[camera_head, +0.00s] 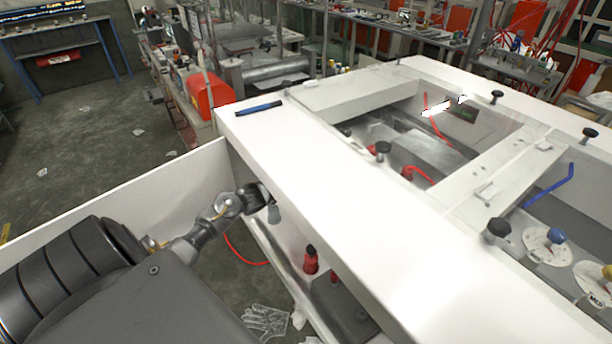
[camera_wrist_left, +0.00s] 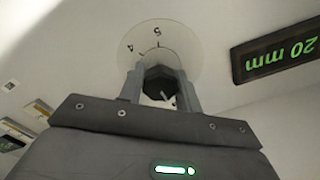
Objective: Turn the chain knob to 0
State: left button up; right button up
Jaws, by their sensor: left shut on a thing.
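A dark faceted knob (camera_wrist_left: 159,84) sits at the middle of a pale round dial (camera_wrist_left: 160,45) in the left wrist view. The dial carries a few dark marks, seen at a slant; I cannot read its setting surely. My left gripper (camera_wrist_left: 161,92) is shut on this knob, one finger on each side. The knob itself cannot be made out there. My right gripper is not in view.
A display (camera_wrist_left: 278,55) reading "20 mm", upside down, is beside the dial. Other dials with a blue knob (camera_head: 554,237) and black knobs (camera_head: 497,229) stand on the machine's right. A blue marker (camera_head: 258,109) lies on its top. A white panel (camera_head: 120,205) borders my arm.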

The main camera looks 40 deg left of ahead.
pick_arm(q)
jog(key=shift+f, duration=0.1)
jog(key=o, duration=1)
jog(key=shift+c, duration=0.2)
jog(key=b+v, duration=0.3)
jog(key=v, duration=0.7)
jog(key=shift+s, duration=0.35)
jog(key=shift+a, duration=0.1)
